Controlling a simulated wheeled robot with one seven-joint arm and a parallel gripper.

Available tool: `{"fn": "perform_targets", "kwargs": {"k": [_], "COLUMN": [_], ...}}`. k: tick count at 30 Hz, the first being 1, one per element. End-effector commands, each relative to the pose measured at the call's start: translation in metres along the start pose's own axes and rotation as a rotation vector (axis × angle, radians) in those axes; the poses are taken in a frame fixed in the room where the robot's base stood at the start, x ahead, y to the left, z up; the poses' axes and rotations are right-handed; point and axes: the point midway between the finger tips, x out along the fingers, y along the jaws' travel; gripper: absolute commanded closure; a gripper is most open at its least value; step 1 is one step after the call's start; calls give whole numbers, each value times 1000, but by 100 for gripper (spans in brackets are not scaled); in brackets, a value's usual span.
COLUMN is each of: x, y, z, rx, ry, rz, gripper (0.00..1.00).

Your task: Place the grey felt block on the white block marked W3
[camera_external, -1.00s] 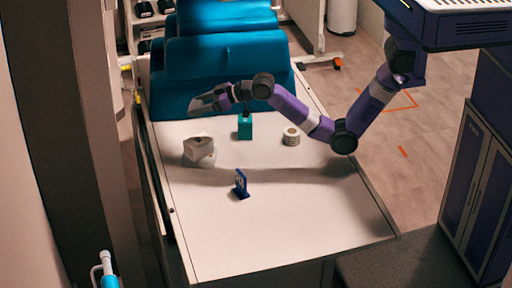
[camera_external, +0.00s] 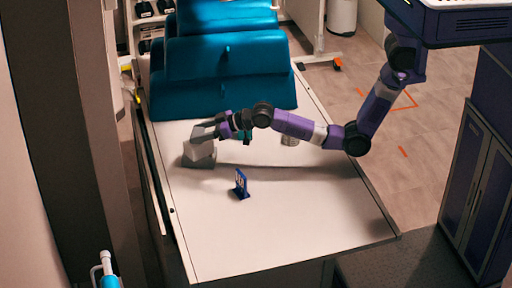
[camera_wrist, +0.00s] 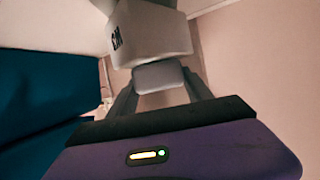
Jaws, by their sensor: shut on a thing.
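My gripper (camera_external: 208,131) is low over the white block (camera_external: 201,150) at the left of the table. In the wrist view its fingers (camera_wrist: 158,88) are shut on the grey felt block (camera_wrist: 158,75), which lies between their tips. The white block (camera_wrist: 150,38) is close beyond it, with the mark W3 appearing upside down. In the outside view the white block rests on a grey piece (camera_external: 189,161). I cannot tell whether the felt block touches the white block.
A blue stand (camera_external: 241,185) is on the white table (camera_external: 285,225). A roll (camera_external: 290,140) and a teal block (camera_external: 247,135) are partly hidden by my arm. Large blue cushions (camera_external: 225,85) stand behind. The front of the table is clear.

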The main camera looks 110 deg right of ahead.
Motion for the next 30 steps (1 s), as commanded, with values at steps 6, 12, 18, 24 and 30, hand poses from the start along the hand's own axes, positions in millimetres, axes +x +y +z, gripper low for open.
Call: {"fn": "perform_targets", "kwargs": {"k": [6,12,18,24,30], "x": [1,1,1,-7,-39], "y": [0,0,0,0,0], "z": [3,2,2,0,1], "rx": [0,0,0,0,0], "ry": [0,0,0,1,2], "rz": [0,0,0,0,0], "gripper": [80,20,20,20,20]}}
